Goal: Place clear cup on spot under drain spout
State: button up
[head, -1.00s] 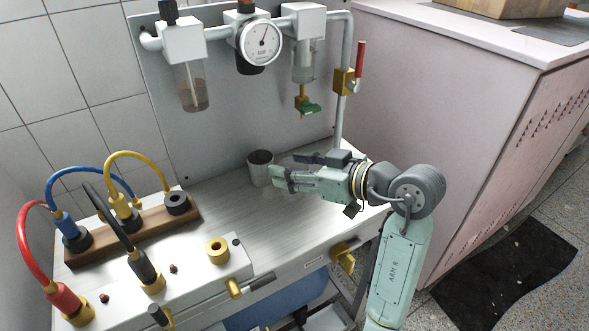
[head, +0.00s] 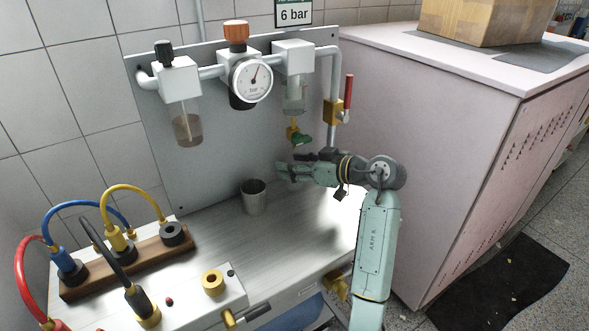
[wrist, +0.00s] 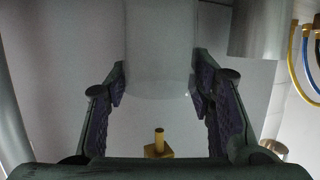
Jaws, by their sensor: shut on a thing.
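The clear cup (wrist: 160,50) shows faintly as a translucent cylinder between my fingers in the wrist view. My gripper (wrist: 160,92) is shut on it from both sides. In the head view my gripper (head: 284,171) is above the bench, a little below the brass drain spout (head: 292,132) with its green handle; the cup is hard to make out there. A brass fitting (wrist: 158,143) that looks like this spout shows past the cup's rim in the wrist view. The spot under the spout cannot be made out.
A grey metal cup (head: 254,198) stands on the bench (head: 215,235), left of and below my gripper. The grey back panel (head: 235,150) is close behind. A red-handled valve (head: 347,93) is up to the right. Hoses and a wooden block (head: 150,258) fill the bench's left side.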

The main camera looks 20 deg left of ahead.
jog(key=shift+f, duration=1.05)
jog(key=shift+f+p, duration=0.1)
jog(key=shift+p, duration=0.2)
jog(key=o, duration=0.9)
jog(key=shift+o, duration=0.2)
jog(key=shift+b, duration=0.3)
jog(key=b+v, duration=0.2)
jog(key=v, duration=1)
